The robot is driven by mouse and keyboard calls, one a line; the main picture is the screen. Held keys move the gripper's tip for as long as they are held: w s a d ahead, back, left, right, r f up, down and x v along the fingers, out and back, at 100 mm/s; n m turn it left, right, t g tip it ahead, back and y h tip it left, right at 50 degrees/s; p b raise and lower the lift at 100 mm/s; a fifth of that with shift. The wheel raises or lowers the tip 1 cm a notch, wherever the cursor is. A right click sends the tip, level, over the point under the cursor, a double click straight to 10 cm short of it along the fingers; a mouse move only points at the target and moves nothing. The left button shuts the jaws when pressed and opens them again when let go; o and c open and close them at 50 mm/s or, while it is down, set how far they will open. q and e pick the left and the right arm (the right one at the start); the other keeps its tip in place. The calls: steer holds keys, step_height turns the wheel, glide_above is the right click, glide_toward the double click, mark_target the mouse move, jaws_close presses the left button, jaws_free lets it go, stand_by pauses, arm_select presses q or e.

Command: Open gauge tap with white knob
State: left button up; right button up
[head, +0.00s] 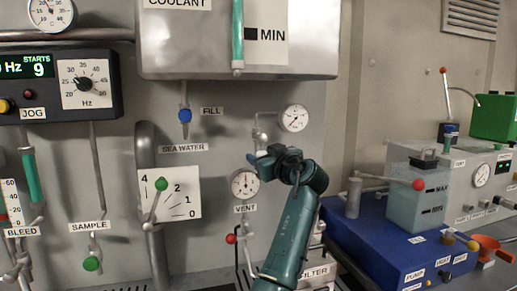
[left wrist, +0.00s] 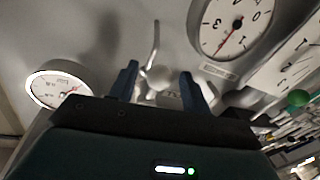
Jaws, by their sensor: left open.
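The white knob (left wrist: 160,77) of a gauge tap shows in the left wrist view, between the two fingers of my left gripper (left wrist: 160,88). A thin grey pipe or lever (left wrist: 154,42) runs beside it. The fingers stand apart on either side of the knob; I cannot tell whether either touches it. In the head view my left gripper (head: 262,162) is at the wall, just below the upper gauge's pipe fitting (head: 259,134) and above the lower gauge (head: 245,184). The knob is hidden or too small to tell there. My right gripper is not in view.
The upper round gauge (head: 294,118) is right of my gripper. A blue-knobbed tap (head: 185,116) and a green-knobbed lever (head: 161,184) are to the left. A red knob (head: 231,239) is below. A blue unit (head: 375,245) with a clear tank (head: 415,205) stands at right.

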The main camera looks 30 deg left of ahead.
mark_target(258, 153)
arm_select(q)
steer(key=shift+x, duration=1.5)
steer(key=c, duration=1)
